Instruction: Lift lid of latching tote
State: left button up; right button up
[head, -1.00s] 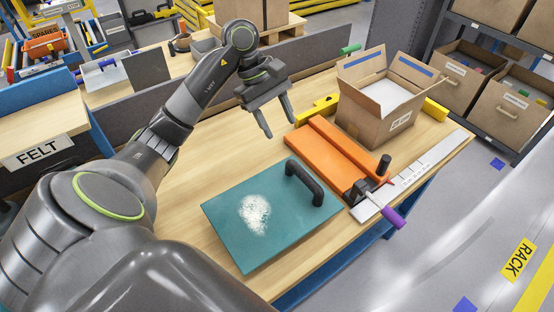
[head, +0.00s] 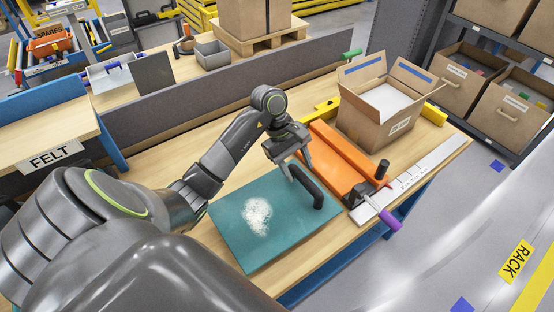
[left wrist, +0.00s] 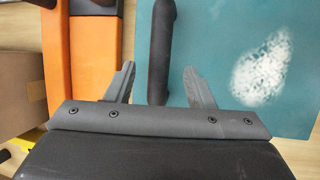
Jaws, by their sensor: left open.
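A flat teal panel (head: 235,237) with a black bar handle (head: 309,186) and a white powdery patch (head: 257,216) lies on the wooden bench. I cannot tell whether it is the tote lid; no latch shows on it. My left gripper (head: 297,174) is open at the far end of the handle. In the left wrist view, the handle (left wrist: 160,50) runs between the spread fingers of the gripper (left wrist: 161,82), and I see no finger closed on it. The white patch (left wrist: 262,70) lies to the right there. My right gripper is not in view.
An orange fixture (head: 335,158) with a black knob and a purple-handled lever (head: 390,220) sits right of the panel, beside a metal ruler (head: 430,165). An open cardboard box (head: 375,125) stands behind. A grey upright divider (head: 200,115) runs along the bench's back.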

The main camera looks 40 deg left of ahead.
aim_at(302, 176)
pick_arm(q)
jog(key=p+x, duration=0.2)
jog(key=x, duration=0.2)
jog(key=shift+d+r, duration=0.1)
jog(key=shift+d, duration=0.05)
jog(key=shift+d+f, duration=0.1)
jog(key=shift+f, duration=0.2)
jog(key=shift+c, duration=0.4)
jog(key=c, duration=0.5)
grip_shut()
